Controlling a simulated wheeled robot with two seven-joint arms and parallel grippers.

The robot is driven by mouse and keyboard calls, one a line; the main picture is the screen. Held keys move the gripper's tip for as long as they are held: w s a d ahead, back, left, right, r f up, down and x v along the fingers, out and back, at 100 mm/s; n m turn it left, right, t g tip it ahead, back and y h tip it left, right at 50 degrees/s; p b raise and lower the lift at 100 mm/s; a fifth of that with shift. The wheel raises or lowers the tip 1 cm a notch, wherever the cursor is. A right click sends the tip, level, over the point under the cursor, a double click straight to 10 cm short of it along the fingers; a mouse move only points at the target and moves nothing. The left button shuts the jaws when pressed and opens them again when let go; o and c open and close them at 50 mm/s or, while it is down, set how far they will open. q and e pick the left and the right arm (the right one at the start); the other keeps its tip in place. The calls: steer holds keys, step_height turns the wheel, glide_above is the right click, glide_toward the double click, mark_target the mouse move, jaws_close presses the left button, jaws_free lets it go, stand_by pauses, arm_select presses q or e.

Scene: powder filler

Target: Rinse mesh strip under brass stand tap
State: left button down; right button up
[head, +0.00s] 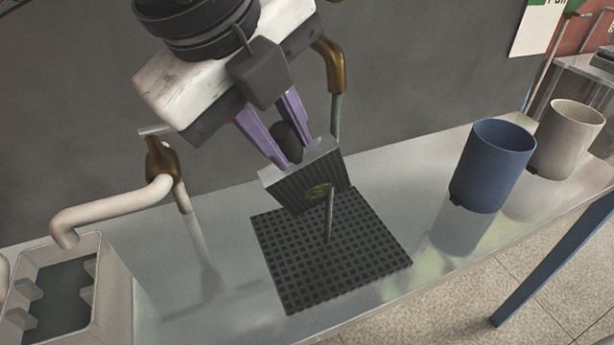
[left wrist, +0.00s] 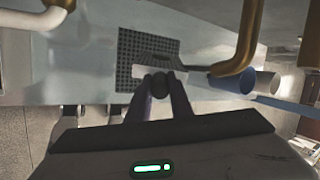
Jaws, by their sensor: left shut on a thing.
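My left gripper (head: 285,143) has purple fingers shut on the dark rounded knob of a grey ribbed block (head: 290,192), which I take to be the mesh strip. It is held tilted above a black grid mat (head: 380,250). The brass tap (head: 330,62) stands behind the gripper. A thin grey stream or rod hangs from its outlet down to the strip, and a length shows below at the strip's lower edge. In the left wrist view the gripper (left wrist: 160,88) holds the knob, with the brass tap (left wrist: 246,50) at right. My right gripper is not in view.
A second tap (head: 115,203) with a cream spout and brass valve reaches over a pale basin (head: 118,285) at left. A blue cup (head: 492,165) and a beige cup (head: 567,138) stand at right. The metal counter is clear between mat and cups.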

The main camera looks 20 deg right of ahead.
arm_select(q)
steer(key=shift+w+a, duration=0.1)
steer(key=shift+s+a+b, duration=0.75)
steer(key=shift+a+b, duration=0.15)
steer(key=shift+b, duration=0.1)
steer(key=s+a+b, duration=0.1)
steer(key=a, duration=0.1)
steer(key=s+a+b, duration=0.2)
steer(key=shift+s+a, duration=0.15)
steer(key=shift+s, duration=0.15)
stand_by(0.8)
steer(key=shift+r, duration=0.1)
